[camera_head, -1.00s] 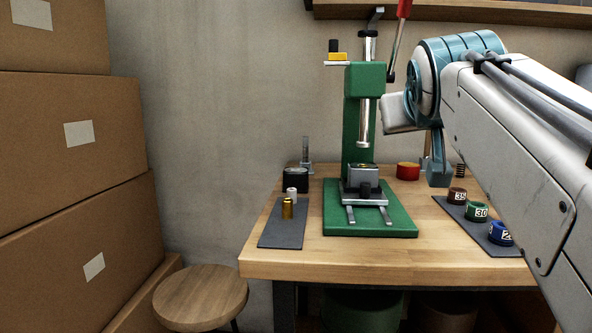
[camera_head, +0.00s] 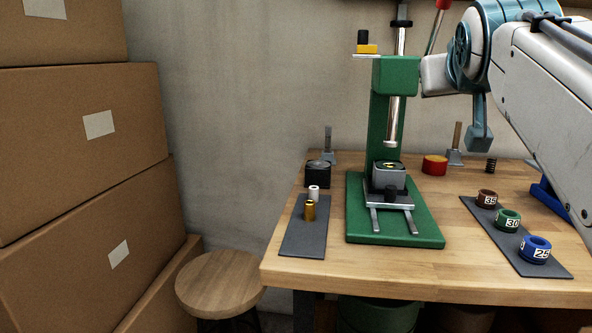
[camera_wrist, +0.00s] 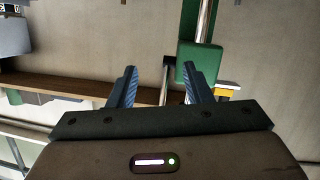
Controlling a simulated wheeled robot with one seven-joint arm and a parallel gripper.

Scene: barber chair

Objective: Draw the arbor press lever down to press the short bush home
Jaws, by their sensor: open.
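The green arbor press (camera_head: 398,76) stands upright on the bench. Its lever (camera_head: 435,31) slants up to the right, with a red grip (camera_head: 443,4) cut off by the top edge. The steel ram (camera_head: 394,122) hangs above a grey block (camera_head: 390,178) on the press base, with a visible gap. A small yellow-and-dark piece shows on that block; I cannot tell whether it is the short bush. The press's green head (camera_wrist: 200,62) lies just beyond the right finger.
A brass bush (camera_head: 309,210) and a white one (camera_head: 314,192) stand on a grey mat at left. Numbered rings, among them a blue one (camera_head: 535,249), sit on another mat at right. A stool (camera_head: 220,283) and stacked boxes (camera_head: 85,110) are left of the bench.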

